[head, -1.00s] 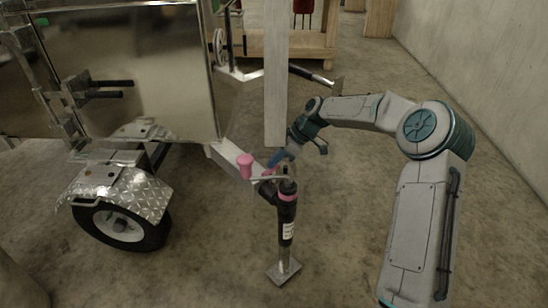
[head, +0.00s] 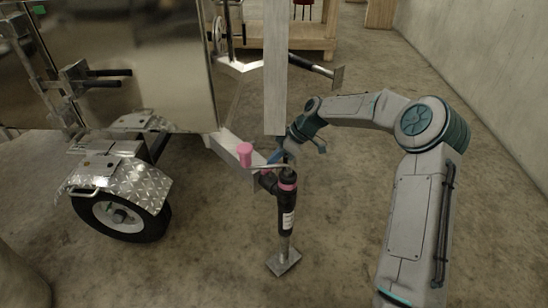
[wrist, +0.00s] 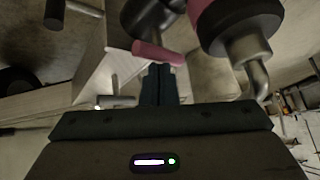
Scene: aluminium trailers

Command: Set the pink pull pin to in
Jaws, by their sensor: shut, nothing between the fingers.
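The pink pull pin (wrist: 157,53) shows in the wrist view as a short pink cylinder sticking out of dark metal beside the jack. My gripper (wrist: 161,72) is shut with nothing between its fingers, and its tips are right at the pin's near side. I cannot tell whether they touch it. In the head view my gripper (head: 274,156) reaches in behind the top of the black trailer jack (head: 287,205). The pin is mostly hidden there by the jack and gripper. How deep the pin sits cannot be told.
A crank with a pink knob (head: 245,154) juts left from the jack top. The trailer's wheel and fender (head: 120,185) are at left. The floor on the right is open up to the wall (head: 485,70).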

